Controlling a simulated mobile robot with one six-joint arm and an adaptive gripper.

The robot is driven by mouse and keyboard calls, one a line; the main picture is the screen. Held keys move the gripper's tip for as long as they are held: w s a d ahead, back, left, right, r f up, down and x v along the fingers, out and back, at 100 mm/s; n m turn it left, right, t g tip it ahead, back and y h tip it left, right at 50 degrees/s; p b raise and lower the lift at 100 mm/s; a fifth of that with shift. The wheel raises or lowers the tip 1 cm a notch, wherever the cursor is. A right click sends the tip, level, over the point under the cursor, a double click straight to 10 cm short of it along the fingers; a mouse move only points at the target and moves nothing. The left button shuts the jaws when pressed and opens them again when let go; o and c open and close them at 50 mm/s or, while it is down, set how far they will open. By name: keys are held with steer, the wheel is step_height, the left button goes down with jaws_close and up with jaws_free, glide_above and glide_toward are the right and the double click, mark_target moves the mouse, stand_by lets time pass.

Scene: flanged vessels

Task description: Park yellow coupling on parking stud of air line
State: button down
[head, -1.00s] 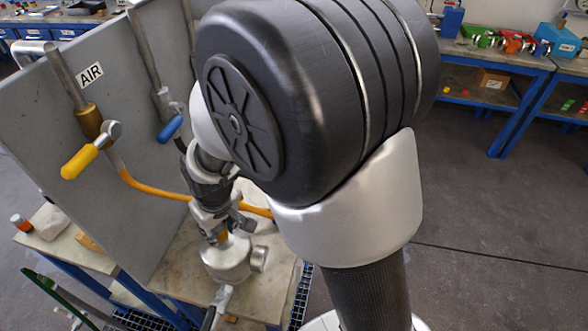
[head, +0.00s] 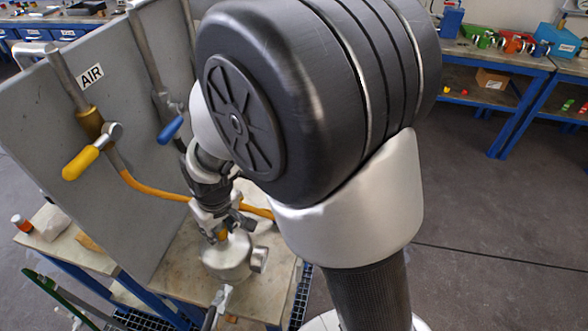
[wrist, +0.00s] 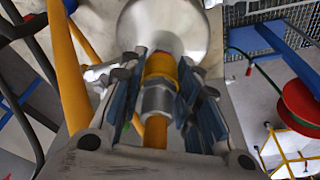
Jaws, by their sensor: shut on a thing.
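The yellow coupling (wrist: 161,70) sits between the fingers of my gripper (wrist: 160,85) in the wrist view, with a metal hex nut and yellow hose below it. My gripper is shut on the coupling. The round metal vessel (wrist: 160,25) lies just beyond the coupling; I cannot tell whether the two touch. In the head view my gripper (head: 222,222) is low over the vessel (head: 228,256), and the coupling is mostly hidden. The air line (head: 90,120) runs down the grey panel, with a yellow-handled valve (head: 82,162) and a yellow hose (head: 150,190). I cannot make out the parking stud.
The grey panel (head: 100,215) stands close left of my arm, with an AIR label (head: 90,76). A blue-handled valve (head: 171,130) is near my wrist. The bench top (head: 265,295) carries the vessel. In the wrist view, a red reel (wrist: 300,103) is at right.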

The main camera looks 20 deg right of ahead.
steer(key=shift+w+a+p+v, duration=0.1)
steer(key=shift+w+p+v, duration=0.05)
steer(key=shift+p+v, duration=0.55)
steer(key=shift+w+a+p+v, duration=0.15)
steer(key=shift+p+v, duration=0.3)
steer(key=shift+v, duration=0.4)
steer(key=shift+w+d+p+v, duration=0.1)
steer(key=shift+w+p+v, duration=0.1)
steer(key=shift+p+v, duration=0.5)
steer(key=shift+r, duration=0.15)
